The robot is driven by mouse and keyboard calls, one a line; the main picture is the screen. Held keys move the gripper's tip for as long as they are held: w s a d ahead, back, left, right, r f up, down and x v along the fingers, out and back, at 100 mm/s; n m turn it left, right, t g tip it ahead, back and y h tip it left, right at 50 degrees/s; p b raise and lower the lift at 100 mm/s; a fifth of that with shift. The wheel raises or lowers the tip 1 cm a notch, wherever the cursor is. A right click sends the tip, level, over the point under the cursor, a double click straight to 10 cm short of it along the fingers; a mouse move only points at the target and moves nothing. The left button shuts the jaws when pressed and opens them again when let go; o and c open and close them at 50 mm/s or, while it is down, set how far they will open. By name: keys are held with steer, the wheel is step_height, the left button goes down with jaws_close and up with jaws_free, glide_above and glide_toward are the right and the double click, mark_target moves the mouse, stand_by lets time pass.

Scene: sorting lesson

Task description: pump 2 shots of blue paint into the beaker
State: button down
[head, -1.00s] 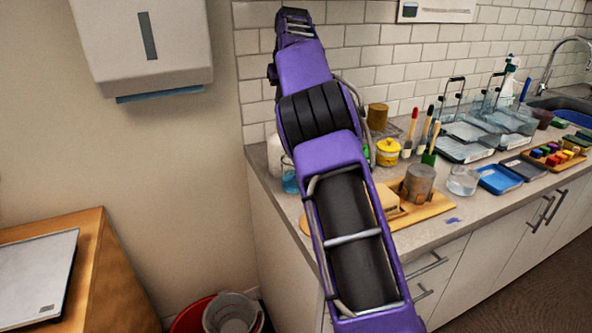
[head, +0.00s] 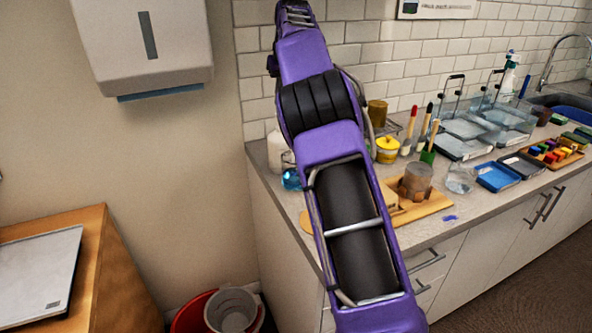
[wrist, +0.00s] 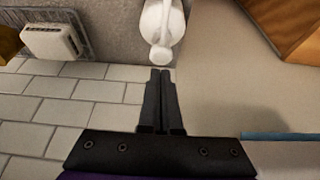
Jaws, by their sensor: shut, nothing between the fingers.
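A white pump bottle (wrist: 164,24) shows from above in the wrist view, its spout end toward my fingertips. In the head view, a white bottle (head: 275,151) stands at the counter's left end, partly behind my arm. A glass vessel with blue in its bottom (head: 290,179), likely the beaker, stands just in front of it. My gripper (wrist: 160,75) is shut and empty, its tips just short of the bottle in the wrist picture; contact cannot be told. The fingers cannot be made out in the head view.
A wooden board with a grey can (head: 418,180), a yellow pot (head: 387,150), brushes and a clear bowl (head: 460,180) stand to the right on the counter. A blue smear (head: 450,218) marks the counter. A dispenser (head: 146,45) hangs at left; buckets (head: 231,311) stand below.

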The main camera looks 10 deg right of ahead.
step_height(320, 180, up, 4)
steer(key=p, duration=0.4)
steer(key=shift+r, duration=0.75)
